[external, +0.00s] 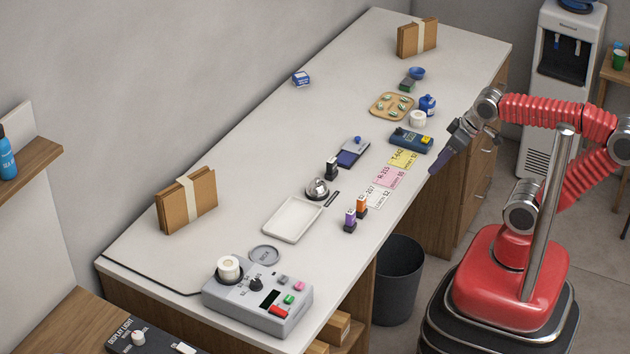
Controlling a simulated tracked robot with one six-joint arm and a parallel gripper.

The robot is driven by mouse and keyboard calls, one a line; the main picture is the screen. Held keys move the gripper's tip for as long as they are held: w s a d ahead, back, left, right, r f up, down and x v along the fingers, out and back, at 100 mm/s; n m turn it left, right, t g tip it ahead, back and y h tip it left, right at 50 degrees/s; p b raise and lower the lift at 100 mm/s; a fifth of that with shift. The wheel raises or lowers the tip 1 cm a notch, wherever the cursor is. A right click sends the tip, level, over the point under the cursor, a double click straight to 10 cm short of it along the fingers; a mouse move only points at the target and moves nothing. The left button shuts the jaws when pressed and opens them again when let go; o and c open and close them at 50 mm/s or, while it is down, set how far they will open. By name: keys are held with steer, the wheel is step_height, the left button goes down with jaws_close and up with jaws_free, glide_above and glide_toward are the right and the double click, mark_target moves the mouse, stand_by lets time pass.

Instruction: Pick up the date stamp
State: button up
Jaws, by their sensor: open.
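I cannot tell for sure which item is the date stamp. A small black upright item with a pale top, possibly the date stamp (331,168), stands mid-counter beside a dark blue pad (349,156). A purple stamp-like item (350,219) and an orange one (361,206), both with dark bases, stand near the front edge. My gripper (436,168) is open and empty, tilted down just off the counter's front edge, right of all of these. Its fingers are dark and partly overlap in this view.
The white counter (240,130) also holds a silver bell (317,188), a white tray (293,219), paper tickets (391,177), a blue device (411,139) and a grey control box (257,300). A dark bin (398,285) stands below the front edge. The counter's back strip is mostly clear.

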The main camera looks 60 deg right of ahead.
steer(key=w+d+f+t, duration=0.1)
steer(key=w+f+t, duration=0.15)
steer(key=w, duration=0.55)
steer(key=w+d+f+t, duration=0.1)
steer(key=w+f, duration=0.2)
steer(key=w, duration=0.6)
steer(key=t, duration=0.4)
glide_toward(334, 163)
steer(key=shift+t+x, duration=0.25)
steer(key=shift+x, duration=0.5)
steer(key=shift+f, duration=0.1)
steer(key=shift+x, duration=4.25)
steer(key=shift+w+f, duration=0.1)
steer(key=shift+d+x, duration=0.2)
steer(key=shift+x, duration=1.05)
steer(key=shift+d+x, duration=0.15)
steer(key=shift+x, duration=1.1)
steer(key=shift+f, duration=0.1)
steer(key=shift+c, duration=0.6)
steer(key=c, duration=1.1)
